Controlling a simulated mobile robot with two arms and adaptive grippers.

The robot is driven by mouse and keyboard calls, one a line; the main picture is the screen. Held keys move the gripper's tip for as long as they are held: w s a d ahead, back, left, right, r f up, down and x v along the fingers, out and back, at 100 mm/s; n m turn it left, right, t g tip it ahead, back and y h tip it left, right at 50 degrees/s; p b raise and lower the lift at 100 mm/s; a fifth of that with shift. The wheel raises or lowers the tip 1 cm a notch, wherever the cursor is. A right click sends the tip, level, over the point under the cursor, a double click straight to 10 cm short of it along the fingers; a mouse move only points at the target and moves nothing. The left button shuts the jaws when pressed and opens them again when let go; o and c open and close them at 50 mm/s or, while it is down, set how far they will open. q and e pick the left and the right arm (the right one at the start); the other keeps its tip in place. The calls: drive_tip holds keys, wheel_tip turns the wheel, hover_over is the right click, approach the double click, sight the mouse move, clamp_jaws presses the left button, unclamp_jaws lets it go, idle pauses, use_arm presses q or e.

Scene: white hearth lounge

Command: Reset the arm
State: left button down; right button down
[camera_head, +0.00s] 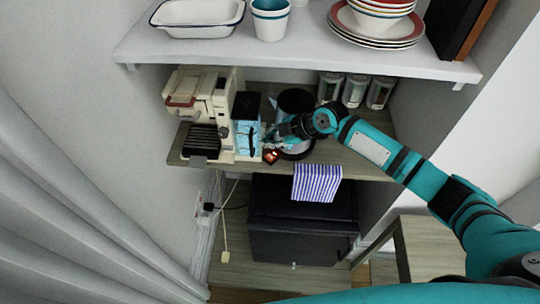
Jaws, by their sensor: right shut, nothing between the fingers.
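My right arm, teal and black, reaches in from the right over the wooden shelf. My right gripper (274,137) is shut and empty, just right of a light blue box (247,139) and in front of a dark round appliance (295,101). I cannot tell whether it touches either one. Its fingertips are small and dark here. My left gripper is not in this view.
A cream coffee machine (207,104) stands left of the box. Several canisters (354,89) stand at the back right. The upper white shelf (265,58) holds bowls and plates (375,22). A striped towel (317,183) hangs below the wooden shelf (340,158) over a black cabinet (290,225).

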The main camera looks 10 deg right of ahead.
idle(0.3)
drive_tip(key=s+a+f+m+g+h, duration=0.1)
drive_tip(key=s+a+f+m, duration=0.15)
drive_tip(key=s, duration=0.65)
drive_tip(key=s+a+f+m, duration=0.2)
drive_tip(key=s+a+m, duration=0.1)
drive_tip(key=s, duration=0.5)
drive_tip(key=s+d+r+m+h, duration=0.2)
drive_tip(key=s+d+m+h, duration=0.4)
drive_tip(key=s+d+m, duration=0.85)
drive_tip(key=s+d+f+n+g+b, duration=0.1)
drive_tip(key=s+f, duration=0.1)
drive_tip(key=f, duration=1.3)
drive_tip(key=s+f+n+g+b, duration=0.1)
drive_tip(key=s+f, duration=0.1)
drive_tip(key=f, duration=1.3)
drive_tip(key=s+d+f+g+b, duration=0.1)
drive_tip(key=s+d+f+b, duration=0.1)
drive_tip(key=s+f, duration=1.3)
drive_tip(key=shift+s+d+f+h, duration=0.35)
drive_tip(key=shift+d+f, duration=0.15)
drive_tip(key=shift+f, duration=0.4)
